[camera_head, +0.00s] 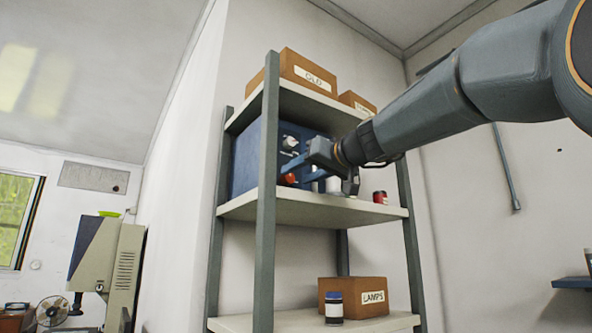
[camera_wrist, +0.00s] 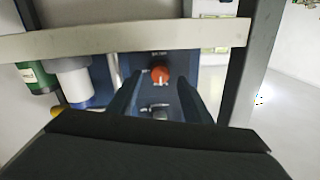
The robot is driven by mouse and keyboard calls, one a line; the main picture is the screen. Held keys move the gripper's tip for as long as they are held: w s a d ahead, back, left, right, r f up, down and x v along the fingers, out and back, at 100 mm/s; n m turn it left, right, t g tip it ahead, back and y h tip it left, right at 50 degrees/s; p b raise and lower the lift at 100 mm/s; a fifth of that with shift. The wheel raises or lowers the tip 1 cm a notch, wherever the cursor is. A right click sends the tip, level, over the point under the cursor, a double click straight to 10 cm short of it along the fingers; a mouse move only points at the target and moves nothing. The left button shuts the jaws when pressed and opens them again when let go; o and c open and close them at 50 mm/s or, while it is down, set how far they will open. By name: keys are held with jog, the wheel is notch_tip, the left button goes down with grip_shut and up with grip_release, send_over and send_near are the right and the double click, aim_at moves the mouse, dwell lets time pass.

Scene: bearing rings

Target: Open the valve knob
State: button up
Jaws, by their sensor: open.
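A blue box (camera_head: 246,163) stands on the middle shelf of a rack. Its front bears a round red knob (camera_head: 290,179) low down and a pale grey knob (camera_head: 290,142) above it. I cannot tell from a label which one is the valve knob. My gripper (camera_head: 286,169) reaches in from the right close to the box front, its jaws open and empty. In the wrist view the red knob (camera_wrist: 160,75) shows between the two spread fingertips (camera_wrist: 159,80). The grey knob (camera_wrist: 160,108) lies nearer the gripper body. Contact with either knob cannot be made out.
The shelf board (camera_head: 300,207) runs under the box, and a front post (camera_head: 266,190) stands left of my gripper. A small red can (camera_head: 380,197) sits to the right on this shelf. In the wrist view, a white cylinder (camera_wrist: 74,82) and a green container (camera_wrist: 37,77) stand left of the fingers.

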aim_at(288, 179)
jog(key=shift+p+x, duration=0.3)
jog(key=shift+x, duration=0.75)
jog(key=c, duration=1.1)
jog(key=shift+o, duration=0.2)
